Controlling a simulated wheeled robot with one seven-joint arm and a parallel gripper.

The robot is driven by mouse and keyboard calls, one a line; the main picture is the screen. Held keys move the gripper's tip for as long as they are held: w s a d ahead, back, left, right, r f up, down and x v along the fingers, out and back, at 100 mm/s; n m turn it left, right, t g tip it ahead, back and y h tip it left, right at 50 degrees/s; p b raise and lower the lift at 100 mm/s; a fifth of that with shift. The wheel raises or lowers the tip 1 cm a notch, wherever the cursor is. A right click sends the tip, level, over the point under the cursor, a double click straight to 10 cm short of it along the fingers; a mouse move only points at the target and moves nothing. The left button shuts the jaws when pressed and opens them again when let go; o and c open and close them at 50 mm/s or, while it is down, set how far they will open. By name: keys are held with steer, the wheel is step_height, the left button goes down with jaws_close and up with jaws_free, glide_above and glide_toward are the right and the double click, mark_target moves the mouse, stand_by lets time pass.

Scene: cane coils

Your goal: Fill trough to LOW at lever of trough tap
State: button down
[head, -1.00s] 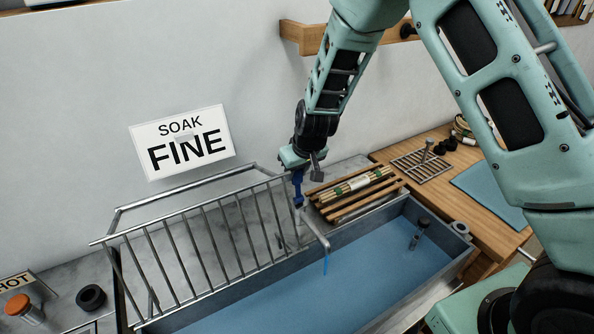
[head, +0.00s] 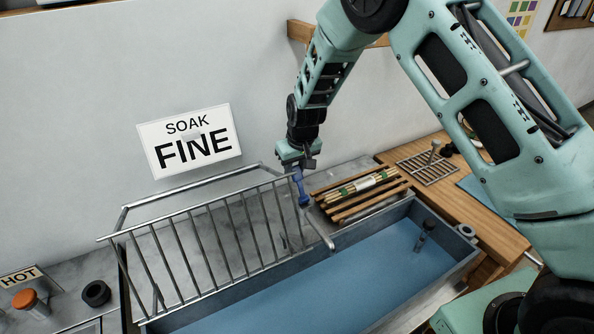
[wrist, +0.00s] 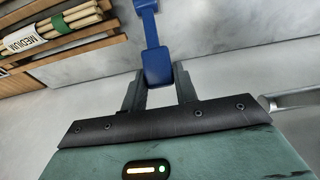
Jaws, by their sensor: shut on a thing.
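The trough (head: 462,243) is a long grey basin holding blue water; no LOW mark is readable. The trough tap's spout (head: 322,232) reaches over the back rim, with no stream visible below it. Its blue lever (head: 303,190) stands tilted above the tap. My gripper (head: 297,165) is shut on the lever's upper end. In the wrist view, the lever (wrist: 150,30) runs up from between my two fingers (wrist: 158,85). A dark-capped upright post (head: 424,232) stands in the water near the trough's right end.
A metal rail rack (head: 205,245) stands along the trough's back left. A wooden slat rack (head: 345,205) with a cane bundle (head: 362,184) lies right of the tap. A SOAK FINE sign (head: 190,142) hangs on the wall. An orange knob (head: 25,299) is near the HOT label.

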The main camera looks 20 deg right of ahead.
steer(key=shift+w+r, duration=0.15)
steer(key=shift+w, duration=0.15)
steer(key=c, duration=1.1)
jaws_free()
steer(key=shift+s, duration=0.1)
steer(key=b+v, duration=0.4)
steer(key=v, duration=1.3)
steer(key=s+a+f+n+g, duration=0.1)
steer(key=s+a, duration=0.2)
steer(key=s, duration=0.3)
steer(key=s+a+n+y+b, duration=0.1)
steer(key=s+a, duration=0.1)
steer(key=s, duration=0.4)
steer(key=s+a+f+n+g, duration=0.1)
steer(key=s+a, duration=0.2)
steer(key=s, duration=0.3)
steer(key=s+f+n, duration=0.1)
steer(key=s, duration=0.5)
steer(key=s+d+f, duration=0.1)
steer(key=s, duration=0.5)
steer(key=s+f+n+g+h, duration=0.1)
steer(key=s, duration=0.5)
steer(key=shift+s+d+f+n+b, duration=0.15)
steer(key=shift+f+n+b, duration=0.15)
steer(key=shift+b, duration=0.1)
